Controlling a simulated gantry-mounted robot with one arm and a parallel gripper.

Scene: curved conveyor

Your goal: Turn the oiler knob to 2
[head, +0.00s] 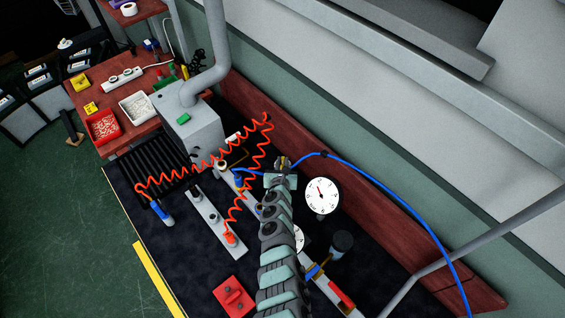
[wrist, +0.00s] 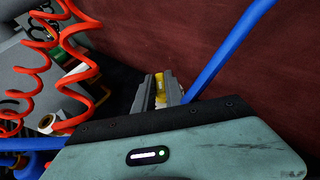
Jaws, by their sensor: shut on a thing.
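My gripper (head: 283,164) is at the back of the dark bench, near the red-brown wall board. In the wrist view my gripper (wrist: 158,96) has its two grey fingers close together on a small yellow part (wrist: 160,84), which appears to be the oiler knob. The fingers hide most of this part. No number or mark on it can be read, so its setting cannot be told. In the head view the oiler itself is too small and covered to make out.
A white dial gauge (head: 321,195) stands right of my gripper. A blue hose (head: 393,196) runs close by on the right, also in the wrist view (wrist: 228,48). A coiled orange hose (head: 200,165) hangs to the left. The wall board (head: 370,220) is close behind.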

